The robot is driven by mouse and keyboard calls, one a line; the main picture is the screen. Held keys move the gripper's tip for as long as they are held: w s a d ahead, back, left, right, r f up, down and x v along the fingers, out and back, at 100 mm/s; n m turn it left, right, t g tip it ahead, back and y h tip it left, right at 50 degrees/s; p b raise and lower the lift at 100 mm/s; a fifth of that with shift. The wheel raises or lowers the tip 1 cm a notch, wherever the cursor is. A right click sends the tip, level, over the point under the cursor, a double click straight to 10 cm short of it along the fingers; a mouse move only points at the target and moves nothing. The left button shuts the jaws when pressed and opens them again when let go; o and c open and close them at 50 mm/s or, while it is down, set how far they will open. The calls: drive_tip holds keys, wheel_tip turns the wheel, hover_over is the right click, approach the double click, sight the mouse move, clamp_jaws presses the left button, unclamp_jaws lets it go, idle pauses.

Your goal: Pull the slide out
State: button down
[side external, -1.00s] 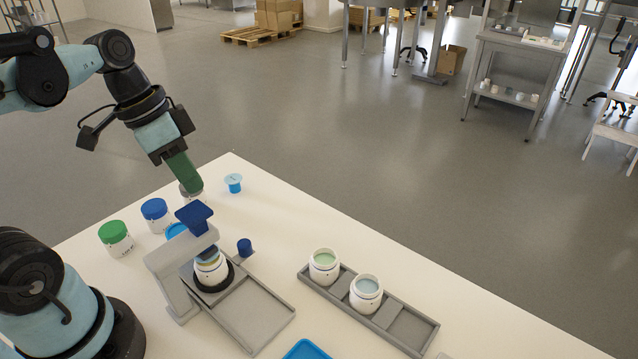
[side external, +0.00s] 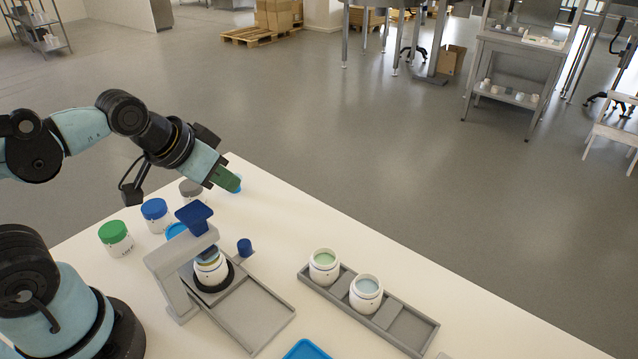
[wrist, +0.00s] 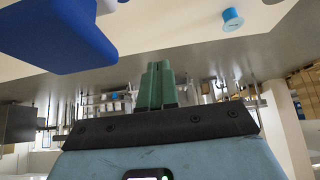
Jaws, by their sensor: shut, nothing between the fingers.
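A grey press (side external: 168,268) stands on the white table with a blue block (side external: 194,214) on top. Its slide, a flat grey tray (side external: 250,312), reaches out at the lower right. A white jar (side external: 210,270) sits in a black ring under the press head. A small blue knob (side external: 245,246) is beside the slide. My gripper (side external: 238,184) is above the table's far part, beyond the press and apart from it, tilted to the right. Its green fingers are shut and empty, also in the wrist view (wrist: 157,68), where a large blue block (wrist: 55,35) shows at upper left.
Jars with green (side external: 113,231), blue (side external: 154,208) and grey (side external: 190,187) lids stand left of the press. A grey rack (side external: 405,328) holds two open jars at right. A blue tray (side external: 305,350) lies in front.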

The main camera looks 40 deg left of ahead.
sight(243, 243)
drive_tip(key=c, duration=1.8)
unclamp_jaws()
drive_tip(key=shift+o, duration=2.5)
drive_tip(key=shift+n+g, duration=0.3)
drive_tip(key=shift+n, duration=0.1)
drive_tip(key=o, duration=0.4)
drive_tip(key=shift+w+a+r+n+g+h, duration=0.1)
drive_tip(key=shift+n+g+h, duration=0.05)
drive_tip(key=shift+n+g, duration=0.45)
drive_tip(key=shift+w+a+n+g+h, duration=0.1)
drive_tip(key=shift+n+g+h, duration=0.05)
drive_tip(key=shift+n+g, duration=0.4)
drive_tip(key=d+f+n+g+h, duration=0.1)
drive_tip(key=f+n+g, duration=0.1)
drive_tip(key=f, duration=0.1)
drive_tip(key=d+f+n+g+h, duration=0.1)
drive_tip(key=f+n+g, duration=0.1)
drive_tip(key=f+n, duration=0.1)
drive_tip(key=s+d+f+n+g+h, duration=0.1)
drive_tip(key=f+n+g, duration=0.1)
drive_tip(key=f+n, duration=0.1)
drive_tip(key=shift+s+d+f+g, duration=0.1)
drive_tip(key=shift+d+f+g, duration=0.1)
drive_tip(key=shift+f, duration=0.25)
drive_tip(key=shift+d+f+g, duration=0.1)
drive_tip(key=shift+f+g, duration=0.05)
drive_tip(key=shift+f, duration=0.3)
clamp_jaws()
